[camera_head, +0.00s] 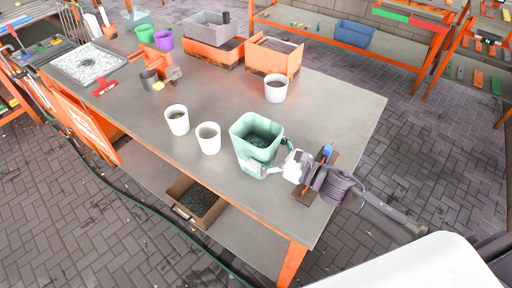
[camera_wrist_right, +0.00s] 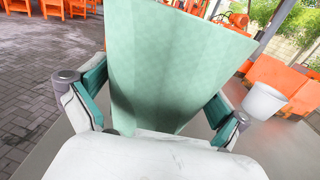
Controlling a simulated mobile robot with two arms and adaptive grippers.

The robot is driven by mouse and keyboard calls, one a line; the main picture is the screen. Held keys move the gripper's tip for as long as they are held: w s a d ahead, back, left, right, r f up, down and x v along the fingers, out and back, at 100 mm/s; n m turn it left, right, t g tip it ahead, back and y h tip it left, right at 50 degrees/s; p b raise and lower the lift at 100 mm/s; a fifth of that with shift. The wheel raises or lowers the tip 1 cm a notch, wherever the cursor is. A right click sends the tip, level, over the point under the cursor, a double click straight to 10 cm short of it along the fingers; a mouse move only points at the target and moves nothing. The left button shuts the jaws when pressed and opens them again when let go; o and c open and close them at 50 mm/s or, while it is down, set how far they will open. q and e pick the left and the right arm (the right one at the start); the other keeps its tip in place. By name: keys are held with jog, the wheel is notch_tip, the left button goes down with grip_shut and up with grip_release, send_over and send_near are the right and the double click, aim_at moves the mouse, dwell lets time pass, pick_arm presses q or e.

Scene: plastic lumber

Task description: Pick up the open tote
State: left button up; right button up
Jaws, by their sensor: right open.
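The open tote (camera_head: 247,150) is a pale green, open-topped container with dark contents low inside. It stands upright on the grey workbench near its front edge. My right gripper (camera_head: 271,157) comes in from the right, its fingers on either side of the tote's near right part. In the right wrist view, the tote's wall (camera_wrist_right: 172,60) fills the middle between the two spread fingers of the gripper (camera_wrist_right: 155,105). The fingers are open; whether either one touches the wall I cannot tell. My left gripper is not in view.
White pots (camera_head: 208,138) stand left of the tote, and another white pot (camera_head: 276,88) stands behind it. A brown strip with a blue piece (camera_head: 326,153) lies by my right wrist. Orange boxes (camera_head: 273,56) stand at the back.

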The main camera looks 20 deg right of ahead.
jog(key=shift+w+a, duration=0.2)
jog(key=shift+w, duration=0.05)
jog(key=shift+c, duration=0.3)
jog(key=c, duration=1.2)
jog(key=s+d+r+b, duration=0.1)
jog(key=s+d+r, duration=0.1)
jog(key=s+r, duration=0.1)
jog(key=s+d+r, duration=0.2)
jog(key=s+r, duration=0.1)
jog(key=r, duration=0.1)
jog(key=s+d+r+b, duration=0.1)
jog(key=s+d+r, duration=0.1)
jog(key=s+r, duration=0.2)
jog(key=shift+d+b, duration=0.15)
jog(key=shift+b, duration=0.15)
